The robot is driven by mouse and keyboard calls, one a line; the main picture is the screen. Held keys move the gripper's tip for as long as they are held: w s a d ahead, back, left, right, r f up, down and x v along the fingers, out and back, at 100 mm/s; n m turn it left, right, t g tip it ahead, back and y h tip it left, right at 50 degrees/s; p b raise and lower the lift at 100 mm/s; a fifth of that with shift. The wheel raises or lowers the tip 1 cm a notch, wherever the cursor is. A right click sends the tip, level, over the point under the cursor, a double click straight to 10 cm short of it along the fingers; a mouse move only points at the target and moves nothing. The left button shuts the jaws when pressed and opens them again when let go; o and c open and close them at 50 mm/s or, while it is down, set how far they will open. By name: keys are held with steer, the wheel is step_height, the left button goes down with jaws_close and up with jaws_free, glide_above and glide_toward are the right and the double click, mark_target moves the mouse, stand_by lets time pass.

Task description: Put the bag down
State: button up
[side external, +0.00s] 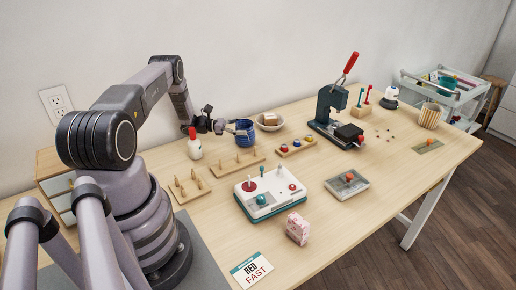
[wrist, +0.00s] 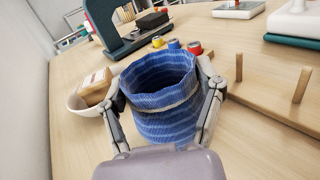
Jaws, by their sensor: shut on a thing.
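The blue striped bag (wrist: 165,112) is upright and open at the top in the wrist view, with a fold or band partway down. My gripper (wrist: 163,88) is shut on it, one finger on each side. In the side view the bag (side external: 245,130) is at my gripper (side external: 228,127), near the back of the table, left of a white bowl (side external: 270,122). Its underside is hidden by my gripper in the wrist view. I cannot tell whether it touches the table.
A wooden peg rack (side external: 238,162) lies just in front of the bag. A white bottle with a red cap (side external: 195,149) stands to its left. A row of coloured spools (side external: 296,148) and a dark press (side external: 333,108) are to the right. The wall is close behind.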

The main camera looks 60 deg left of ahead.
steer(key=shift+f, duration=0.15)
steer(key=o, duration=1.2)
